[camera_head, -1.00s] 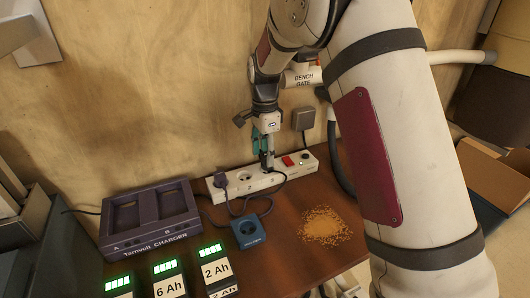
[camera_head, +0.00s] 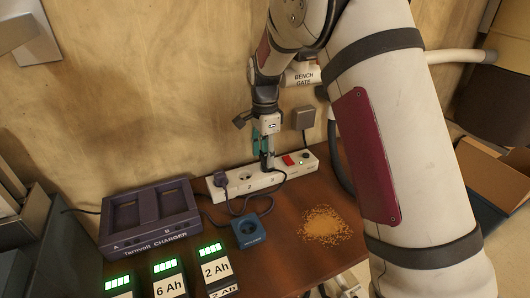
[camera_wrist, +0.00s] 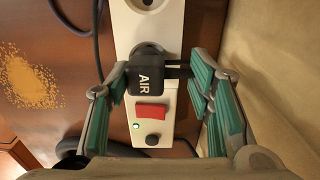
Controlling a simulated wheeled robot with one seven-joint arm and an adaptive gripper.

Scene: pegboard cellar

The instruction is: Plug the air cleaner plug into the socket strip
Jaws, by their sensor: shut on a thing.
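The white socket strip (camera_head: 233,186) lies along the wall at the back of the bench, with numbered sockets. My gripper (camera_head: 267,164) points down over the strip near the number 3. In the wrist view my gripper (camera_wrist: 158,72) is shut on the black air cleaner plug (camera_wrist: 143,80), marked AIR, with a finger at either side. The plug covers a socket of the strip (camera_wrist: 173,17), beside the red switch (camera_wrist: 151,111) and a small lit green light. Its prongs are hidden, so I cannot tell how deep it sits.
A charger (camera_head: 150,220), a blue block (camera_head: 248,232) and several lit battery packs (camera_head: 216,270) stand left and in front. A sawdust pile (camera_head: 324,226) lies to the right. A pipe marked BENCH GATE (camera_head: 302,77) is above.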

